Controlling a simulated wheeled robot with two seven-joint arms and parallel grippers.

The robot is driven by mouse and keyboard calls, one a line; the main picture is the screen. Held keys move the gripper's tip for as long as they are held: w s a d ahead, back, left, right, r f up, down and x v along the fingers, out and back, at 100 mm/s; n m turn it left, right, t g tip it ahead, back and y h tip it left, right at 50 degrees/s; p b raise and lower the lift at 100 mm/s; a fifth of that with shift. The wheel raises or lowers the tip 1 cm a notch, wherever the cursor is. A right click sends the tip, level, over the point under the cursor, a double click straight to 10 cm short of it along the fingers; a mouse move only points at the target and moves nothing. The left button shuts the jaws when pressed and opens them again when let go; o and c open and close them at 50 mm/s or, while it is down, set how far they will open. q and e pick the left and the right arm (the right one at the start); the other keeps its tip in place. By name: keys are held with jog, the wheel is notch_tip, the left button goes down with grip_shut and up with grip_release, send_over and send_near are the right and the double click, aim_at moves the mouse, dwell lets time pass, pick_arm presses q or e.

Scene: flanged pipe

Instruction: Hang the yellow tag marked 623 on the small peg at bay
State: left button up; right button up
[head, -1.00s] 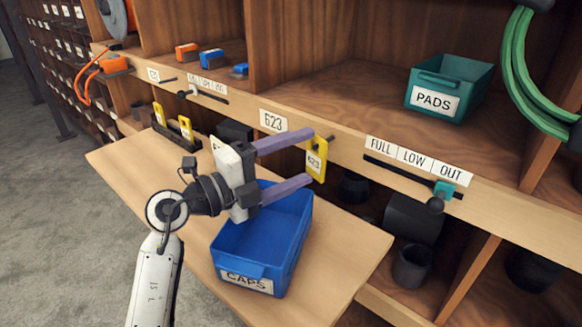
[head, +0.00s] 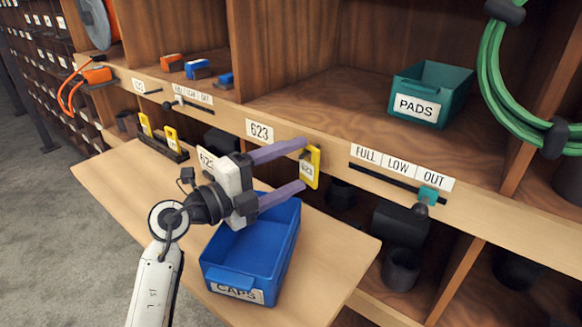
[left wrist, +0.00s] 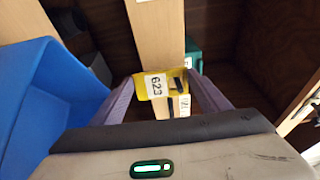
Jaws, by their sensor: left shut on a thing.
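The yellow tag (head: 310,168) marked 623 is held upright between the purple fingertips of my left gripper (head: 306,166), at the front edge of the shelf. The gripper is shut on it. In the left wrist view the tag (left wrist: 155,86) spans the fingers, with a dark slot or peg at its right part (left wrist: 178,83); I cannot tell which. My right gripper is not in view.
A blue CAPS bin (head: 250,250) stands on the wooden board (head: 335,265) below my left gripper. A rack (head: 165,148) with yellow tags stands on the board's left. A teal PADS bin (head: 430,93) is on the shelf. A slider (head: 427,195) sits at OUT.

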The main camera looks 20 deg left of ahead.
pick_arm(q)
jog(key=o, duration=1.2)
jog(key=shift+c, duration=0.2)
